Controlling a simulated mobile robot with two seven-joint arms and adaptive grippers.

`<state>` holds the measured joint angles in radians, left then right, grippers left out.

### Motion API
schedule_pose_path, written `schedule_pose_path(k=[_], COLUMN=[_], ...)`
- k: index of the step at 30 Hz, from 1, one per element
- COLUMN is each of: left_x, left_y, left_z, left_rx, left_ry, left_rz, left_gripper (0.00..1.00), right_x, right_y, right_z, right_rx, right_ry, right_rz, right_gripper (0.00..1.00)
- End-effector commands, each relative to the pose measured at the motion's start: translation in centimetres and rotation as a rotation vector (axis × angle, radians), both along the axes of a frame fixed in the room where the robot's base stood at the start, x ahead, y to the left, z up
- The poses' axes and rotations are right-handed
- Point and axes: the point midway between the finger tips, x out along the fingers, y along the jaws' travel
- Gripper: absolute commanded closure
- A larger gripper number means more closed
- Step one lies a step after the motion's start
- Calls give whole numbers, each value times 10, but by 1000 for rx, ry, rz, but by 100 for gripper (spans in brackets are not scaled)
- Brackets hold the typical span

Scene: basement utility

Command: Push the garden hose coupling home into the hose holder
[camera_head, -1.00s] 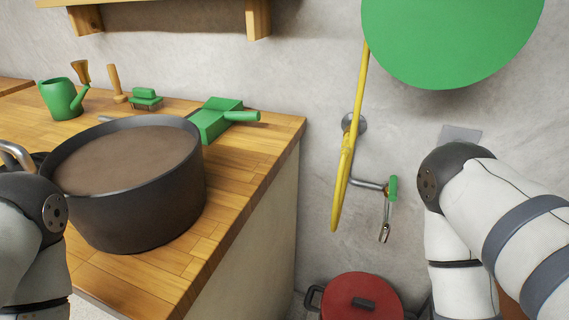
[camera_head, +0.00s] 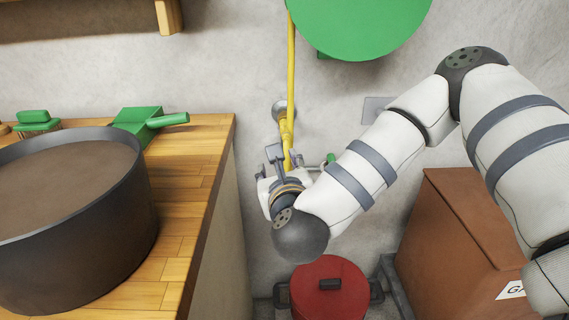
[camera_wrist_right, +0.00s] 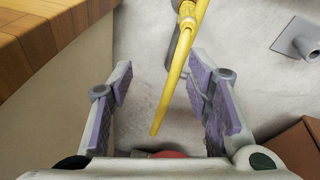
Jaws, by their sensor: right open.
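A thin yellow hose (camera_head: 291,70) hangs down the wall from under a green disc (camera_head: 360,22). It passes in front of a round grey wall fitting (camera_head: 279,106); I cannot tell which part is the coupling or the hose holder. My right gripper (camera_head: 273,155) is at the hose's lower part, just below that fitting, and hides the hose's end in the head view. In the right wrist view the gripper (camera_wrist_right: 163,80) is open, with the yellow hose (camera_wrist_right: 174,80) slanting between its fingers, apparently touching neither. My left gripper is out of view.
A wooden counter (camera_head: 190,185) with a large dark pot (camera_head: 75,225) stands left. A red lidded pot (camera_head: 328,298) and a brown box (camera_head: 455,235) stand below right. A green tap handle (camera_head: 331,158) shows beside my right gripper.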

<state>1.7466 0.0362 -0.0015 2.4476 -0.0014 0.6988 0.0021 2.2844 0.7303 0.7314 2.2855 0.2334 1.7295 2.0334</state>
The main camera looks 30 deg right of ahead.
Motion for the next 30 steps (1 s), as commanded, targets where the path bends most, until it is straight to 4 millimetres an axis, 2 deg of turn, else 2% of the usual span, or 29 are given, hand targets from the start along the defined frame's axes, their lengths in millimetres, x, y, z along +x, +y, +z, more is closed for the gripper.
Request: schedule_pose_path(k=[1,3,6,8,18,21,25,30], left_x=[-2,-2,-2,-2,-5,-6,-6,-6], left_y=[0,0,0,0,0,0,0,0], left_z=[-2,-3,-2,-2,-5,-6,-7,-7], left_rx=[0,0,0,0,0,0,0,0], left_ry=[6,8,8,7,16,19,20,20], left_rz=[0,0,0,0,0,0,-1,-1], left_gripper=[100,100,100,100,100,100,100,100], right_x=[2,4,8,16,82,95,104,105], right_y=[-12,-22,-29,-34,-74,-82,-87,-88], right_z=[14,28,35,34,20,17,16,16], right_rx=[71,135,166,166,159,160,161,161], right_ry=[-72,-145,-181,-183,-176,-175,-174,-174], right_rz=[-64,-121,-149,-151,-144,-144,-142,-141], right_gripper=[55,55,55,55,55,55,55,55])
